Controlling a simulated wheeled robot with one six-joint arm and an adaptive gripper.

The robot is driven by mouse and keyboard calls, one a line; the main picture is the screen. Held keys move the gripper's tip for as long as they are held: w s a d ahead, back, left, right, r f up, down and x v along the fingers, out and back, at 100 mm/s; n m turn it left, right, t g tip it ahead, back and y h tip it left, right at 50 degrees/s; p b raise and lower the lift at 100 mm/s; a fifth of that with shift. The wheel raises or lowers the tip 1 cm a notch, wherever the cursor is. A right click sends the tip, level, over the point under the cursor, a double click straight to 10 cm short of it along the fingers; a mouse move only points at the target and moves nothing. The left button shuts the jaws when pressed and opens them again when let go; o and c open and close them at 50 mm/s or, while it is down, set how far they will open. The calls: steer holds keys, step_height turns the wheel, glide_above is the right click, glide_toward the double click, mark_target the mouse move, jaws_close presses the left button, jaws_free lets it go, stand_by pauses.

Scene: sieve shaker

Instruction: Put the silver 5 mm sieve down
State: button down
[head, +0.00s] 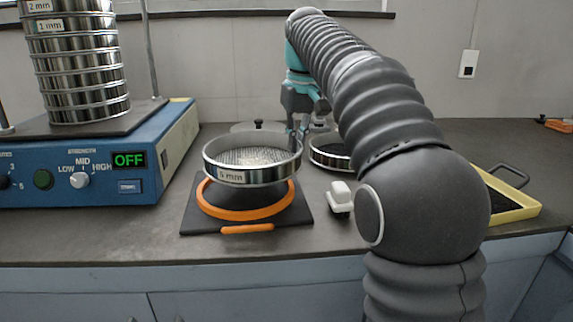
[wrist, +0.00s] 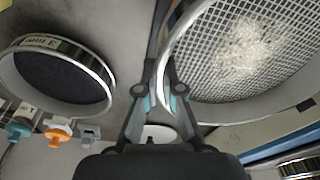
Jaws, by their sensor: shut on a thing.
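The silver 5 mm sieve (head: 252,177) is a round metal ring with a mesh floor and a white label. Pale grains lie on its mesh, as the wrist view (wrist: 245,45) also shows. My gripper (head: 298,131) is shut on the sieve's rim at its back right side; the fingers also show in the wrist view (wrist: 162,92). The sieve looks about level and hangs above an orange ring (head: 245,213) on a black mat (head: 195,218). A gap shows between sieve and ring at the front.
A second sieve (head: 325,160) with a dark floor stands behind right; it also shows in the wrist view (wrist: 108,88). A white-handled tool (head: 340,196) lies right of the mat. The blue shaker (head: 170,150), reading OFF, bears a sieve stack (head: 80,70). A yellow tray (head: 515,212) is far right.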

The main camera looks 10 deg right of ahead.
mark_target(288, 156)
steer(key=shift+w+a+f, duration=0.15)
steer(key=shift+a+f, duration=0.25)
steer(key=shift+a, duration=0.1)
steer(key=shift+w+a+f, duration=0.15)
steer(key=shift+a+f, duration=0.25)
steer(key=shift+a, duration=0.1)
steer(key=shift+f+b, duration=0.6)
steer(key=shift+f, duration=1.25)
steer(key=c, duration=1.3)
jaws_free()
steer(key=shift+f, duration=0.15)
steer(key=r, duration=0.4)
steer(key=s+r+p, duration=0.1)
steer(key=r, duration=0.7)
steer(key=shift+s+d+p, duration=0.3)
steer(key=shift+d+p, duration=0.05)
steer(key=shift+p, duration=0.05)
steer(key=shift+r, duration=0.1)
